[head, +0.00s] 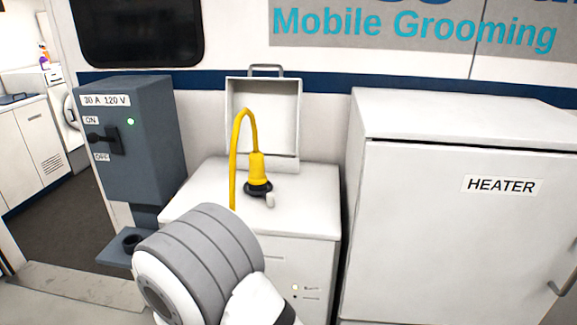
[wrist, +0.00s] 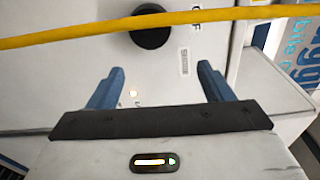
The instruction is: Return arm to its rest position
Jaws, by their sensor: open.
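My gripper (wrist: 160,86) shows in the wrist view with its two blue fingers spread wide and nothing between them. It faces a pale panel with a small warm light (wrist: 133,93) that shows between the fingers. In the head view my grey and white arm rises at the bottom centre, in front of the white cabinet (head: 205,190); the gripper itself cannot be made out there. A yellow plug (head: 257,168) stands upright in a black ring on the cabinet top, apart from my arm. Its yellow cable (head: 236,150) loops over and drops behind my arm.
An open lid (head: 265,105) stands behind the plug. A grey switch box (head: 150,155) with a lit green lamp is at left, above a small grey shelf (head: 118,246). A white heater cabinet (head: 450,230) fills the right. The cable (wrist: 70,37) crosses the wrist view near the fingers.

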